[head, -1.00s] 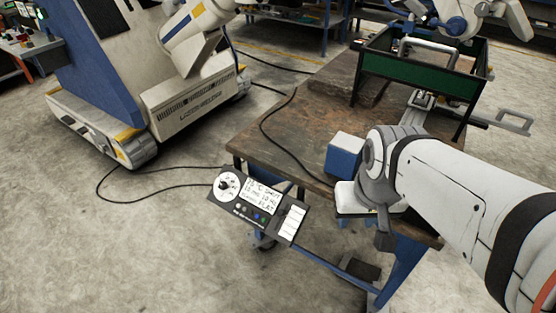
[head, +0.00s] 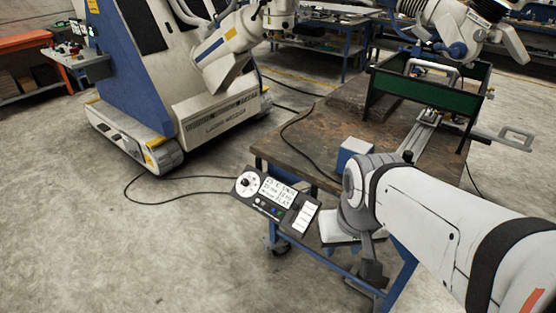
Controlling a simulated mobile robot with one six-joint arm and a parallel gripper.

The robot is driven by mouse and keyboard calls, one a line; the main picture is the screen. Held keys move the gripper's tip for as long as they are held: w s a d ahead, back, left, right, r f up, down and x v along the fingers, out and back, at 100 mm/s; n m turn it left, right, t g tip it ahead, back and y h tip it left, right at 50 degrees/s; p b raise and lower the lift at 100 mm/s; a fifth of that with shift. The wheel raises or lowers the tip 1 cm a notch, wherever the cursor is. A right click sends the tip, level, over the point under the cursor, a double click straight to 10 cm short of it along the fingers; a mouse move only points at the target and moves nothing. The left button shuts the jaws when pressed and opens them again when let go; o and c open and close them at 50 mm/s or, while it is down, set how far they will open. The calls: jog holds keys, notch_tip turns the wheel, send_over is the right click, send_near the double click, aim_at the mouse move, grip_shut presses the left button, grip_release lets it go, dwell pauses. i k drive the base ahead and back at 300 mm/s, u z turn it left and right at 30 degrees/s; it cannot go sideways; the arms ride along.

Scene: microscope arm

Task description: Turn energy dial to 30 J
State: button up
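A small dark control panel (head: 263,208) is at the near left corner of the wooden table. A round white dial (head: 248,184) with a dark centre knob is at its left end. Its markings are too small to read. Beside the dial is a white display with blurred text, with small coloured buttons below it. My white arm comes in from the right. Its grey end, with my gripper (head: 370,272), hangs at the table's near edge, right of the panel and apart from the dial. The fingers cannot be made out.
A blue box (head: 354,150) stands on the wooden table (head: 310,140) behind my arm. A green-sided frame (head: 428,92) stands at the back right. A black cable crosses the tabletop. A large white and blue machine (head: 170,90) is at the back left.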

aim_at(245, 182)
jog(key=u, duration=0.1)
jog(key=i, duration=1)
